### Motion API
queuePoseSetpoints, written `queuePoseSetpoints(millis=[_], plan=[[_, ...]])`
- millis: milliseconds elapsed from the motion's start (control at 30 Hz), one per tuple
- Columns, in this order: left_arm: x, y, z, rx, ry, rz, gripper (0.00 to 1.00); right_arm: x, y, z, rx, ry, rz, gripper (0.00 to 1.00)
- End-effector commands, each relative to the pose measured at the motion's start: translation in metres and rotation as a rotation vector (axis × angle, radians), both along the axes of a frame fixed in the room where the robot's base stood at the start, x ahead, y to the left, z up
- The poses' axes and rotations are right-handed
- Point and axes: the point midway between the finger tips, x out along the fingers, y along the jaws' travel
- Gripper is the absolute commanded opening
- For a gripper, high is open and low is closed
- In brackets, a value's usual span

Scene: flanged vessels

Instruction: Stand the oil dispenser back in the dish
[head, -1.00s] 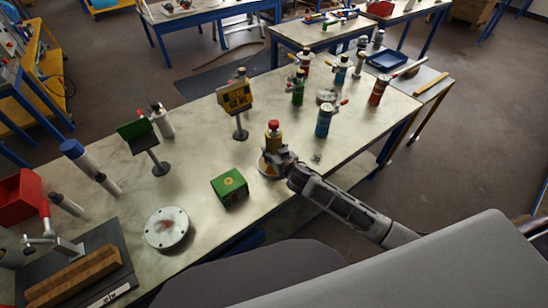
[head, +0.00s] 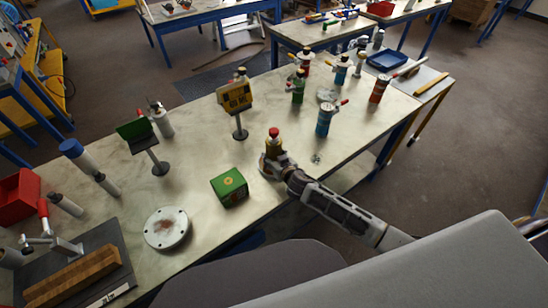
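A brownish round rim, which seems to be the dish (head: 264,168), shows just left of and below the gripper. The gripper hides most of it, so I cannot tell whether the bottle touches it. My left gripper is not in view.
A green box (head: 229,187) and a round flanged plate (head: 167,229) lie to the left. A yellow sign on a stand (head: 237,98) is behind the bottle. A blue bottle (head: 324,122) stands to the right. Bare bench (head: 340,150) lies right of the gripper.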

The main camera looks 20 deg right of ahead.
Motion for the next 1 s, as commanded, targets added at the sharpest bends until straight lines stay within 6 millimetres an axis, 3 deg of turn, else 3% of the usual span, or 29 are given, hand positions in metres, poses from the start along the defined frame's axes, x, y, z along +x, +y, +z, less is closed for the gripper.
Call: queuePoseSetpoints(millis=[33, 167, 700, 1000], plan=[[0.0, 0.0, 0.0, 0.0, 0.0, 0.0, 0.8, 0.0, 0.0, -0.001, 0.0, 0.001, 0.0, 0.61], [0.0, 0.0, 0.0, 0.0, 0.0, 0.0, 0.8, 0.0, 0.0, 0.0, 0.0, 0.001, 0.0, 0.76], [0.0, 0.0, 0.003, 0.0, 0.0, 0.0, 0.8, 0.0, 0.0, 0.003, 0.001, 0.001, 0.0, 0.76], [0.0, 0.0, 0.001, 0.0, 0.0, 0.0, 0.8, -0.02, -0.003, 0.009, 0.001, 0.002, 0.0, 0.76]])
